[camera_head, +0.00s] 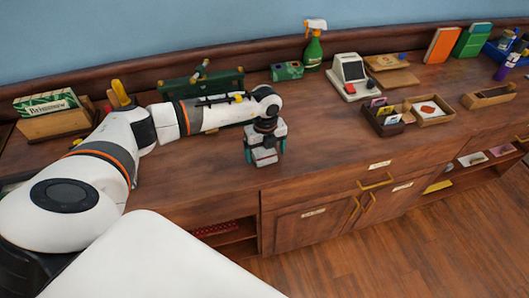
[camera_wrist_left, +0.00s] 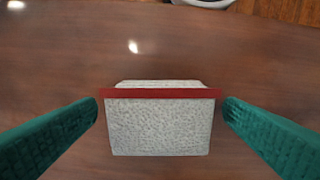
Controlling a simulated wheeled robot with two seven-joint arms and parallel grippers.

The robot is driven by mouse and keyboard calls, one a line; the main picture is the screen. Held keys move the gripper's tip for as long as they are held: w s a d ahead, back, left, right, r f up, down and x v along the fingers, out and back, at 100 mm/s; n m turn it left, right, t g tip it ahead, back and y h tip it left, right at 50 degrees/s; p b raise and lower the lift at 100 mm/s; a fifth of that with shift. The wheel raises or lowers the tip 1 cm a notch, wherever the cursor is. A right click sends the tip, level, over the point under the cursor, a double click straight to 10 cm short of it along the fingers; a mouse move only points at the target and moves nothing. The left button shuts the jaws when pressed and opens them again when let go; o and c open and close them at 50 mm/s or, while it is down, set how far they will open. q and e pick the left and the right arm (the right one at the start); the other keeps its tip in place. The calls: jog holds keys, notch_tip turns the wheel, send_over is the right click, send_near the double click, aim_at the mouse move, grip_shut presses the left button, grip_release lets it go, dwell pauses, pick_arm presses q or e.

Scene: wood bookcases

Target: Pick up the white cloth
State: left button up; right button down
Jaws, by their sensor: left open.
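The white cloth (camera_wrist_left: 158,128) is a folded, textured grey-white block with a red band across it, lying on the wooden counter (camera_wrist_left: 60,55). It sits between the two teal fingers of my left gripper in the left wrist view, with a gap on each side. In the head view the cloth (camera_head: 264,159) shows partly below my left gripper (camera_head: 265,151), which points down over the counter near its front edge. The left gripper is open and holds nothing. My right gripper is not in view.
A small wooden box with cards (camera_head: 388,119), a white register-like device (camera_head: 351,75) and a green spray bottle (camera_head: 313,52) stand right and behind. A green toolbox (camera_head: 203,84) is behind my left arm. The counter just right of the gripper is clear.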

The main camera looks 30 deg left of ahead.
aim_at(265, 153)
pick_arm(q)
jog(key=shift+f, duration=0.65)
jog(key=c, duration=1.1)
jog(key=shift+o, duration=0.2)
jog(key=shift+r, duration=0.15)
notch_tip(265, 153, up, 10)
jog(key=shift+f+b, duration=0.1)
jog(key=shift+b, duration=0.7)
jog(key=shift+o, duration=1)
jog(key=shift+c, duration=0.5)
